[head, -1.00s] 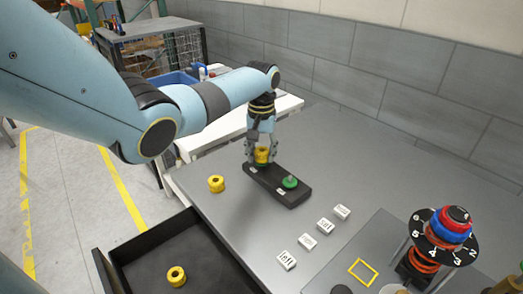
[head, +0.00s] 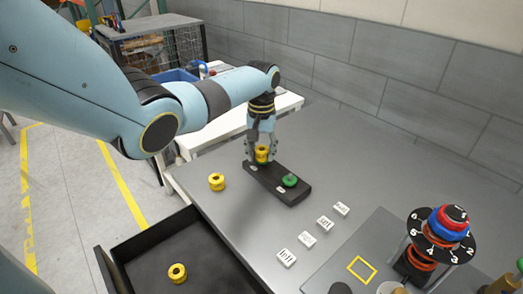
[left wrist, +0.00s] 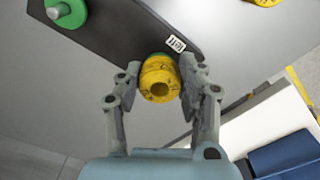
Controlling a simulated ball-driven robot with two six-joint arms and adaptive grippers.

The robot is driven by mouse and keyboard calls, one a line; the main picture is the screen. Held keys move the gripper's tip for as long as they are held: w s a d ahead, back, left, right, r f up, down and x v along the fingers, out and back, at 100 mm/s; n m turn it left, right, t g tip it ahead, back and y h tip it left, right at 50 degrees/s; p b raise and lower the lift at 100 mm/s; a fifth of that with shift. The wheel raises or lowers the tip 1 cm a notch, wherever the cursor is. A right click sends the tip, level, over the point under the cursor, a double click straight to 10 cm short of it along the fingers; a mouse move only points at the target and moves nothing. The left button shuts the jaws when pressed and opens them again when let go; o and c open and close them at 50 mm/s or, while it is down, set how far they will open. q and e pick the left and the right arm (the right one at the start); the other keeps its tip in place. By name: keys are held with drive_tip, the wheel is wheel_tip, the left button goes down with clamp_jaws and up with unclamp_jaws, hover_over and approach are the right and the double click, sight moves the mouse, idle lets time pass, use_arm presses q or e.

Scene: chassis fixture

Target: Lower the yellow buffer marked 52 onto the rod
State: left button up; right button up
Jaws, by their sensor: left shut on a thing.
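My left gripper (head: 262,157) is shut on a yellow buffer (head: 262,154) above the far-left end of a black base plate (head: 265,182). In the left wrist view the fingers (left wrist: 160,82) are on both sides of the yellow buffer (left wrist: 160,80), whose central hole faces the camera. A bit of green (left wrist: 157,56) shows just behind it; the rod under the buffer is hidden, and I cannot tell the gap. The number 52 is not readable. A green buffer (head: 290,180) sits on the plate's other end, with a metal rod tip in it (left wrist: 54,12). My right gripper is not in view.
Another yellow buffer (head: 217,181) stands left of the plate on the grey table. One more (head: 177,273) lies in the open black drawer (head: 140,249). Several white label blocks (head: 307,239) stand in front. A dial stand with coloured rings (head: 440,238) is at right.

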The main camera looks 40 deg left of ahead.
use_arm(q)
drive_tip(key=shift+f, duration=0.1)
idle(0.6)
drive_tip(key=o, duration=1.2)
wheel_tip(320, 180, up, 5)
drive_tip(key=p, duration=0.5)
drive_tip(key=shift+p, duration=0.3)
drive_tip(key=shift+r, duration=1)
